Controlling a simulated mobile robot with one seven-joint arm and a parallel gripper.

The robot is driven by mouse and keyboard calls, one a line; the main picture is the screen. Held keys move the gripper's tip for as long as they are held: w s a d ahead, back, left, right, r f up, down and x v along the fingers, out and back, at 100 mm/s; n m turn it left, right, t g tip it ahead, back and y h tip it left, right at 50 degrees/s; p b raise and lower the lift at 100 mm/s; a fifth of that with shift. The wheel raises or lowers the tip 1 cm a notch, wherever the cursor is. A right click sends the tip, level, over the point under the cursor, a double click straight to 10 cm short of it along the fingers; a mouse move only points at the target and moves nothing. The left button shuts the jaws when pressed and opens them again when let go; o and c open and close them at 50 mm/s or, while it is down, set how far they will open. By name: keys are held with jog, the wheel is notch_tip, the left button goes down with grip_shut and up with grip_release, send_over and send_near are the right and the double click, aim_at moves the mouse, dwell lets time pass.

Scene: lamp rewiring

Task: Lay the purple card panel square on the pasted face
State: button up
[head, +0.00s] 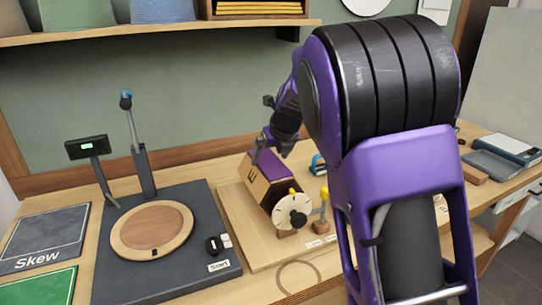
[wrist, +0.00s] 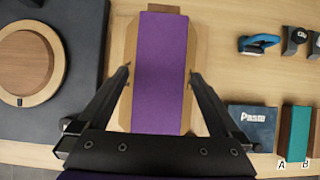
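The purple card panel (wrist: 160,75) lies along a wooden many-sided drum (wrist: 200,118), its long edges looking roughly in line with it. Bare wood shows on both sides of the panel. In the head view the panel (head: 272,164) covers an upper face of the drum (head: 257,186). My gripper (wrist: 160,70) is open, with one finger to each side of the panel and a gap between finger and panel. In the head view my gripper (head: 264,152) is at the drum's top. The panel's near end is hidden behind my gripper, and paste cannot be seen.
A pale dial (head: 295,212) and yellow-topped peg (head: 324,200) stand at the drum's near end. A turntable (head: 152,229) on a dark base is to the left. In the wrist view, a Paste block (wrist: 252,122), a teal piece (wrist: 298,130) and a blue-handled tool (wrist: 258,43) are to the right.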

jog(key=p+v, duration=0.1)
jog(key=v, duration=1.1)
